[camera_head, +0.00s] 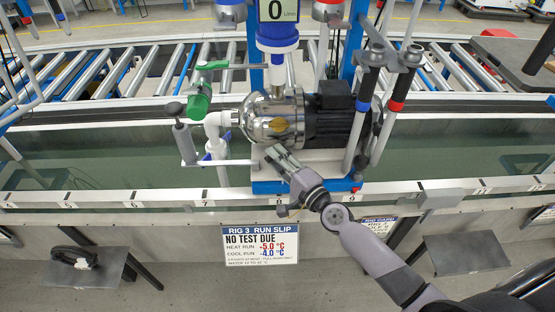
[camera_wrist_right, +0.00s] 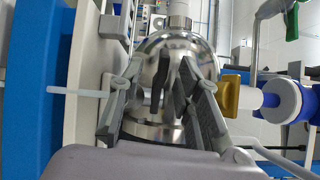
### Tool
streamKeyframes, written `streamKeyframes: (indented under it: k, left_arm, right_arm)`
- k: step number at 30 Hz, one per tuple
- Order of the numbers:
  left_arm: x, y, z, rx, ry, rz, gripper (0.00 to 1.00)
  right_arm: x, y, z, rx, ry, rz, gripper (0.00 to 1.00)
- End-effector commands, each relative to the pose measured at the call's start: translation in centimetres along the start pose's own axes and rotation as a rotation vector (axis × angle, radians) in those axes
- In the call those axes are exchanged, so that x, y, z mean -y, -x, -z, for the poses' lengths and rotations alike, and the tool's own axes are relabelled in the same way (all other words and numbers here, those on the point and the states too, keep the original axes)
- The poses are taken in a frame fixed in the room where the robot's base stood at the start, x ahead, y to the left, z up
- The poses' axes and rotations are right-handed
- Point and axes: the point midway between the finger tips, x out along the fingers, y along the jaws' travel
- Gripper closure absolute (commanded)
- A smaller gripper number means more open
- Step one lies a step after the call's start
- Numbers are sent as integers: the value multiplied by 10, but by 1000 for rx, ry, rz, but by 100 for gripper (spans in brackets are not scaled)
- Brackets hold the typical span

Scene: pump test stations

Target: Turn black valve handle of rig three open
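Rig three, marked by the slip (camera_head: 260,243), carries a steel pump (camera_head: 262,118) with a black motor (camera_head: 333,118) on a white and blue base. Candidates are a dark knob (camera_head: 175,108) left of the pump and two dark grips, one with a blue band (camera_head: 371,78) and one with a red band (camera_head: 403,82), at right. My right gripper (camera_head: 278,156) is in front of the pump's lower edge. My left gripper is out of view.
A green valve (camera_head: 199,97) and white pipe (camera_head: 216,128) stand left of the pump. A brass-coloured fitting (camera_wrist_right: 231,95) sits close beside the fingers in the wrist view. A water trough (camera_head: 105,160) and its numbered front rail (camera_head: 130,198) run across. Upright rods stand right of the motor.

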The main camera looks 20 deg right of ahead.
Motion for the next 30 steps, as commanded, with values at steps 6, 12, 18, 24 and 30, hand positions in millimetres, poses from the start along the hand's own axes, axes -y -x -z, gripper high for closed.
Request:
streamKeyframes:
  k: [6,12,18,24,30]
  left_arm:
    - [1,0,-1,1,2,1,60]
    - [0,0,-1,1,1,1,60]
    - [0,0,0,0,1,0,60]
    - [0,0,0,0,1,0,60]
    - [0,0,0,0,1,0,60]
  right_arm:
    - [0,4,0,0,3,0,69]
    - [-1,36,1,2,7,-4,69]
    - [-2,80,0,3,4,-6,69]
    - [-1,110,0,1,1,-3,69]
    - [0,120,0,0,0,0,69]
